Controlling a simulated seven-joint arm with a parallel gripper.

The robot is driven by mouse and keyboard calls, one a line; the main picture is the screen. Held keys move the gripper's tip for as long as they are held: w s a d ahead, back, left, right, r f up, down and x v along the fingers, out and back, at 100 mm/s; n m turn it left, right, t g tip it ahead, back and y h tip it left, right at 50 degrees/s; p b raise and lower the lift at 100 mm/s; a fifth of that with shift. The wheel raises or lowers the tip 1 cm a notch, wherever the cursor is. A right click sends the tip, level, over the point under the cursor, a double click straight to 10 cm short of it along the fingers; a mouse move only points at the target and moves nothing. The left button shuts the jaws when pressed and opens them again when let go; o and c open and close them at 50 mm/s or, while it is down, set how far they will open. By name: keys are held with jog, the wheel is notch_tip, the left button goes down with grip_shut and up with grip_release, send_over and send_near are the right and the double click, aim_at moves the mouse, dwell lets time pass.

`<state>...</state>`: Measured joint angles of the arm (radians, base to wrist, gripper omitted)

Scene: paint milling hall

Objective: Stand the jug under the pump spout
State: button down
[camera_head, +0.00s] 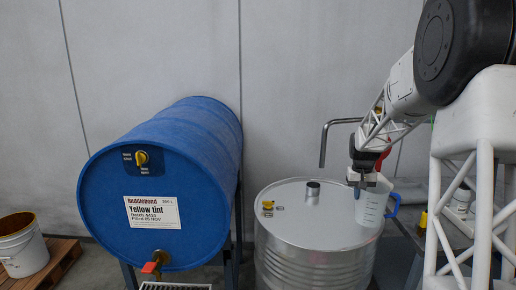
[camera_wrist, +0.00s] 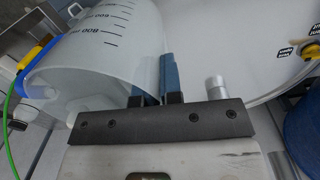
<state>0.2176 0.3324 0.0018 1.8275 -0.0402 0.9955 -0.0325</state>
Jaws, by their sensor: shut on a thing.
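The jug (camera_head: 371,208) is a translucent white measuring jug with a blue handle on its right. In the wrist view the jug (camera_wrist: 105,65) fills the upper left, its dark scale marks showing. My gripper (camera_head: 360,181) is shut on the jug's wall near the rim. Its blue fingers (camera_wrist: 156,82) pinch the wall in the wrist view. The jug is at the right edge of the metal drum's top; I cannot tell whether it touches the drum. The pump spout (camera_head: 323,147) is a grey bent pipe hanging down left of my gripper. The jug is not beneath it.
The metal drum (camera_head: 300,245) has a short grey stub (camera_head: 313,188) and a yellow fitting (camera_head: 267,205) on its lid. A blue drum (camera_head: 150,185) lies on a stand at left, with a red-handled tap (camera_head: 151,267). A bucket (camera_head: 22,245) is at far left.

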jog(key=s+d+m, duration=0.2)
jog(key=s+d, duration=0.2)
jog(key=d, duration=0.8)
jog(key=s+d+r+m, duration=0.1)
jog(key=s+d, duration=0.4)
jog(key=d, duration=0.8)
jog(key=s+d+r+m, duration=0.1)
jog(key=s+d+m, duration=0.2)
jog(key=d, duration=1)
jog(key=shift+s+r, duration=0.2)
jog(key=shift+s, duration=0.95)
jog(key=shift+d, duration=0.15)
jog(key=w+d+n, duration=0.3)
jog(key=w+d, duration=0.2)
jog(key=d, duration=0.5)
jog(key=w+d+n, duration=0.3)
jog(key=w+d, duration=0.2)
jog(key=d, duration=0.5)
jog(key=w+d+f+n, duration=0.1)
jog(key=w+d+n, duration=0.2)
jog(key=w+n, duration=1.1)
jog(key=shift+w+t, duration=0.3)
jog(key=shift+w, duration=0.2)
jog(key=shift+d+f, duration=0.1)
jog(key=shift+f, duration=0.05)
